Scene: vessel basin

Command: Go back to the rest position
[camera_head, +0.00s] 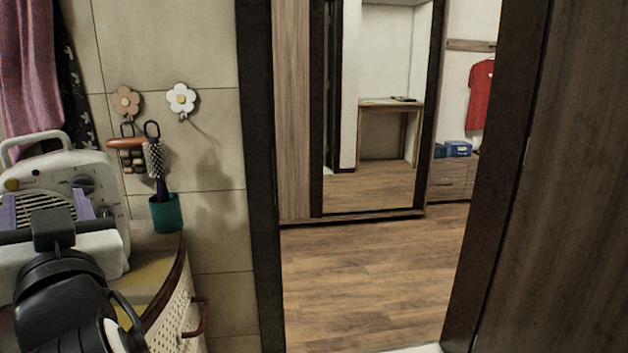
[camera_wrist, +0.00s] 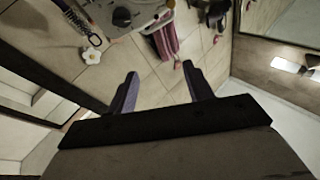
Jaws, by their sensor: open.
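My gripper (camera_head: 44,205) is at the lower left of the head view, with its two purple fingers spread apart. It is in front of a white radio-like appliance (camera_head: 110,192) and partly hides it. In the wrist view, my gripper (camera_wrist: 160,70) shows both fingers apart with nothing between them. My black arm fills the lower left corner of the head view.
A teal cup (camera_head: 166,214) with a hairbrush (camera_head: 155,160) stands on a curved cabinet (camera_head: 168,309) beside the appliance. Flower hooks (camera_head: 181,100) and a pink towel (camera_head: 24,65) are on the tiled wall. A doorway opens onto clear wooden floor (camera_head: 360,275).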

